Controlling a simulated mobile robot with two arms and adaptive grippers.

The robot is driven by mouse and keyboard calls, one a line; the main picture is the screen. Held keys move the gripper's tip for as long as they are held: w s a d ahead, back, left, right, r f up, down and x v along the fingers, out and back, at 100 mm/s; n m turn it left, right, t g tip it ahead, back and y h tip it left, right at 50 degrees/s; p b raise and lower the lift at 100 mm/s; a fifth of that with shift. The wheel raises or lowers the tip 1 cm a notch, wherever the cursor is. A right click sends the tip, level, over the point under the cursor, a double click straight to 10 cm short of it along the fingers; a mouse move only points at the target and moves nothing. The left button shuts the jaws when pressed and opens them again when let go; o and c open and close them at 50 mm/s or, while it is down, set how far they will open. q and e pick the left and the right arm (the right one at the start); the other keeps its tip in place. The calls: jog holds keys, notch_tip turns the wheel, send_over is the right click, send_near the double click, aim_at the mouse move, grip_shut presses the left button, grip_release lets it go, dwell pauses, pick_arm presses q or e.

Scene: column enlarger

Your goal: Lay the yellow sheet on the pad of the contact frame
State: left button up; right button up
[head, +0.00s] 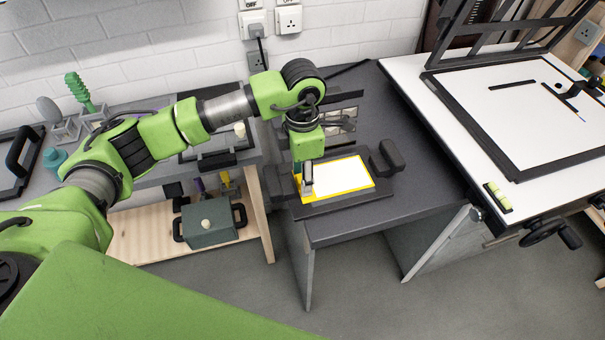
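The yellow sheet (343,171) shows as a bright rectangle, white in the middle with yellow edges. It is over the dark contact frame (345,205) on the dark bench, and covers most of the pad. I cannot tell whether it lies flat on the pad or is slightly above it. My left gripper (307,188) points down at the sheet's left end, with its fingertips at or over the sheet. Its fingers overlap in this view, so whether they are shut on the sheet is unclear. My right gripper is not in view.
A dark handled block (387,158) stands at the frame's right. A white drafting table (410,75) with a black-framed board is farther right. A lower bench at left holds a black tray (205,155); a grey lidded box (208,222) sits on the wooden shelf below.

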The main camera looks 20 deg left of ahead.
pick_arm(q)
jog(key=shift+r+p, duration=1.85)
jog(key=shift+r, duration=2.15)
notch_tip(320, 180, up, 12)
jog(key=shift+f, duration=0.1)
